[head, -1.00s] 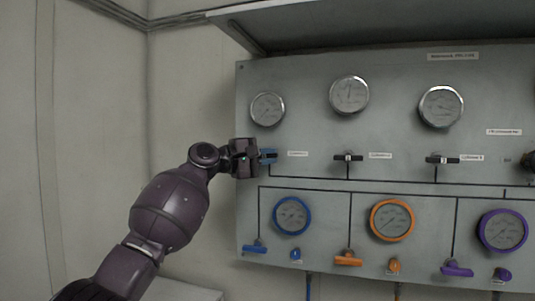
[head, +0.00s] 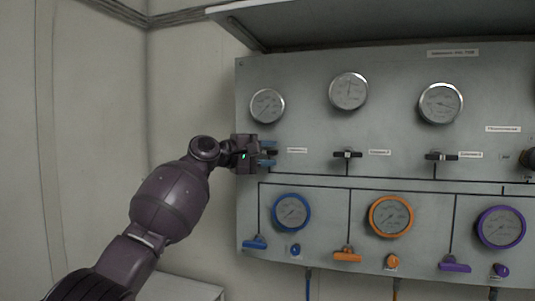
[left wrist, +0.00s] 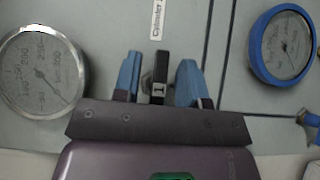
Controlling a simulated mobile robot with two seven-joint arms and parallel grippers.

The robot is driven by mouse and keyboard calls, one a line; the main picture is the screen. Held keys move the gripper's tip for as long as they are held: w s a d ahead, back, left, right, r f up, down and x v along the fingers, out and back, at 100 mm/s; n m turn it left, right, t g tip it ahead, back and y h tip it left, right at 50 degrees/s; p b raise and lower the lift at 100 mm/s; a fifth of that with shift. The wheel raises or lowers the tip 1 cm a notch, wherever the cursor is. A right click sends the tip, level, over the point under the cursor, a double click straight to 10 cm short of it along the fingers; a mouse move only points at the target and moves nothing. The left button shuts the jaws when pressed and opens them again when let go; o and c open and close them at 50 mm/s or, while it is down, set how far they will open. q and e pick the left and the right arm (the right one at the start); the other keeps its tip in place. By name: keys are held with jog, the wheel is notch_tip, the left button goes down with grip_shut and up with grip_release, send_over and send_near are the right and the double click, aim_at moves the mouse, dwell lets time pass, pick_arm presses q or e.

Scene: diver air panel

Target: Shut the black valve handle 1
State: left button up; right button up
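The black valve handle 1 (left wrist: 160,72) shows in the left wrist view below a "Cylinder" label. It lies between the two blue fingers of my left gripper (left wrist: 158,82), with a visible gap on each side. In the head view my left gripper (head: 268,153) is at the left edge of the grey panel, below the upper left gauge (head: 267,106). There its fingers mostly hide handle 1. The fingers are apart, one above the other. My right gripper is not in view.
Two similar black handles (head: 347,154) (head: 441,156) sit to the right along the grey panel (head: 310,75). Below are blue, orange and purple gauges with coloured handles, such as the blue handle (head: 255,242). A shelf (head: 380,25) overhangs the panel.

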pick_arm(q)
jog(key=shift+s+a, duration=0.2)
jog(key=shift+a, duration=0.3)
jog(key=p+v, duration=0.1)
jog(key=v, duration=0.8)
jog(key=shift+s+a+p, duration=0.2)
jog(key=shift+a+p, duration=0.1)
jog(key=shift+a, duration=0.05)
